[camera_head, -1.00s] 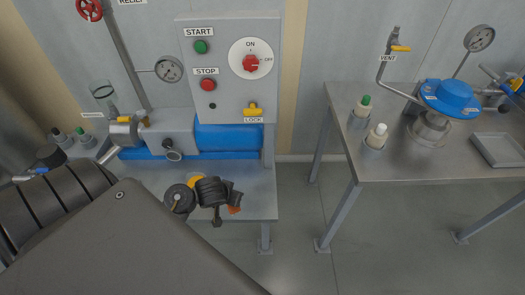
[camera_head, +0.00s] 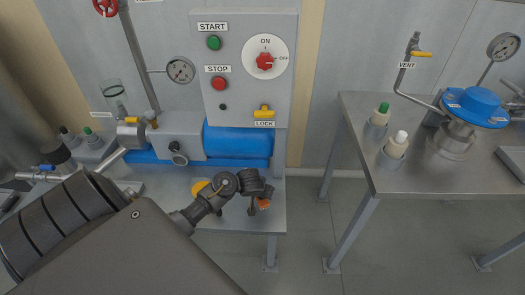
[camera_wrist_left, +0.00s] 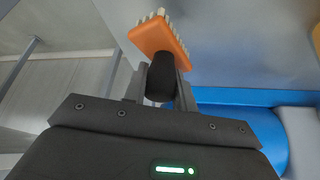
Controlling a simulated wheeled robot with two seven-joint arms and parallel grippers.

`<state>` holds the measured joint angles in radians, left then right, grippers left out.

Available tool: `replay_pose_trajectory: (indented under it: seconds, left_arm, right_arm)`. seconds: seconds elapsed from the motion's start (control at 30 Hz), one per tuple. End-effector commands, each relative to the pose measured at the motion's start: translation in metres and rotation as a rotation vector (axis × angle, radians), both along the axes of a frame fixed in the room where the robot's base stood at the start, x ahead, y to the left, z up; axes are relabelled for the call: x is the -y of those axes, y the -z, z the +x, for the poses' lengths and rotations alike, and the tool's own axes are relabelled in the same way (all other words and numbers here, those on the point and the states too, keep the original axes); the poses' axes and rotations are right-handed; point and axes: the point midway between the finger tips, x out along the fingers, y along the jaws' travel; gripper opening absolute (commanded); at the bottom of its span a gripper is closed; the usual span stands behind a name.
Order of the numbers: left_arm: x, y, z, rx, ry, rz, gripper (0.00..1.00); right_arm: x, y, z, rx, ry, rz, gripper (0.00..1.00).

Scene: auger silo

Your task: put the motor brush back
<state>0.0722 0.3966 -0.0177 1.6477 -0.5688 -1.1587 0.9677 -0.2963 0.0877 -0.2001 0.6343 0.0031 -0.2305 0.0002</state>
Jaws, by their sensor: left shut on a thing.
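The motor brush has an orange head (camera_wrist_left: 158,35) with pale bristles and a black handle (camera_wrist_left: 160,78). In the left wrist view my left gripper (camera_wrist_left: 160,90) is shut on the handle, with the head beyond the fingertips. In the head view my left gripper (camera_head: 257,197) is over the right end of the left bench, and a bit of the orange brush head (camera_head: 264,204) shows beside it. The blue motor (camera_head: 238,140) lies behind the gripper, below the control panel. My right gripper is not in view.
The grey control panel (camera_head: 247,95) stands above the left bench (camera_head: 255,222). A yellow round thing (camera_head: 200,188) is partly hidden behind my arm. A gap of floor separates this bench from the right table (camera_head: 425,180), which carries two bottles and a blue-topped vessel (camera_head: 474,106).

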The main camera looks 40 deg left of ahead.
Motion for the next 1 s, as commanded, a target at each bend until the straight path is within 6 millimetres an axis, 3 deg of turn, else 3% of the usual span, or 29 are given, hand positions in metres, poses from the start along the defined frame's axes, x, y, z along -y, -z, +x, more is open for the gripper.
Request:
replay_pose_trajectory:
  seconds: [0.17,0.43,0.87,0.9,1.0]
  left_arm:
    - [-0.001,0.003,0.003,0.001,0.000,0.000,0.00]
    - [-0.002,0.036,0.007,0.000,0.000,0.002,0.00]
    - [-0.001,0.042,0.006,0.000,0.000,0.001,0.00]
    - [-0.001,0.041,0.006,-0.001,-0.001,0.002,0.29]
    - [-0.001,0.041,0.006,0.000,0.000,0.001,0.43]
  right_arm:
    - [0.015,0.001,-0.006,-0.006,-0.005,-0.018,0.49]
    - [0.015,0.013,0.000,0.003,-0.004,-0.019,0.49]
    - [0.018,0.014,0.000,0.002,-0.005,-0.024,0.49]
    - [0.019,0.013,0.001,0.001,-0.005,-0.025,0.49]
    - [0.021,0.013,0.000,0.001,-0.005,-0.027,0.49]
